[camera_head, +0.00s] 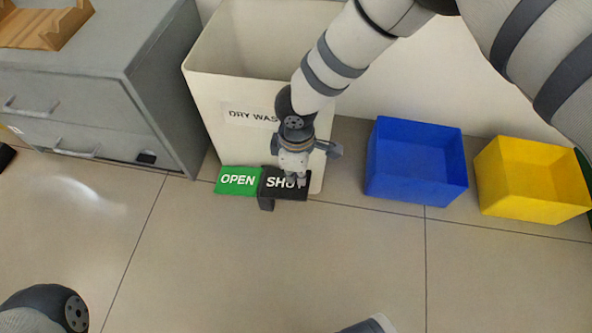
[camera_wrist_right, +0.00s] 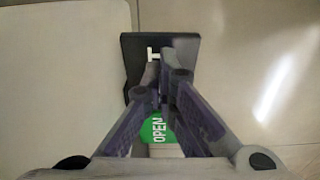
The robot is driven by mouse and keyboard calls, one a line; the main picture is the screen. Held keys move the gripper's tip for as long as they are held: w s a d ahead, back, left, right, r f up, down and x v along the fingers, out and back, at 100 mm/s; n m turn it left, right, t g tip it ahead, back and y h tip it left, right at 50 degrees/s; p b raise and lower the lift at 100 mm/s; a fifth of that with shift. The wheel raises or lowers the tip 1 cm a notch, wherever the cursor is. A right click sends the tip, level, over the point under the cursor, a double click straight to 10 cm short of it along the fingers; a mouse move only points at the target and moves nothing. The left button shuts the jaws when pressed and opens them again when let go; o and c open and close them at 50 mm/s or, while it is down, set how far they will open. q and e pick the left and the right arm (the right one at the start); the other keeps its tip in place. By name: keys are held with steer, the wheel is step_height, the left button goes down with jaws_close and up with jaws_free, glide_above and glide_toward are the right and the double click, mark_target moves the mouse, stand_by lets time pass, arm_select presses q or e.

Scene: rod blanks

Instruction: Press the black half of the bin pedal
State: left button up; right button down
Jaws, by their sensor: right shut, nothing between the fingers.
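The bin pedal has a green half (camera_head: 239,181) marked OPEN on the left and a black half (camera_head: 272,190) marked SHUT on the right, at the foot of the white bin (camera_head: 225,100). My right gripper (camera_head: 295,181) is shut and empty, pointing down over the black half and covering part of its lettering. In the right wrist view, the closed fingers (camera_wrist_right: 167,78) overlap the black half (camera_wrist_right: 183,50), and the green half (camera_wrist_right: 157,128) shows between them. I cannot tell whether the fingertips touch the pedal.
A grey drawer cabinet (camera_head: 110,100) stands left of the bin, with a wooden piece (camera_head: 40,27) on top. A blue box (camera_head: 415,185) and a yellow box (camera_head: 533,190) stand on the floor to the right. The tiled floor (camera_head: 250,265) in front of the pedal is clear.

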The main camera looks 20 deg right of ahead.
mark_target(296, 183)
steer(key=shift+f+b, duration=1.1)
steer(key=shift+f, duration=1.05)
steer(key=shift+r, duration=0.1)
step_height(296, 183, up, 9)
steer(key=p, duration=0.6)
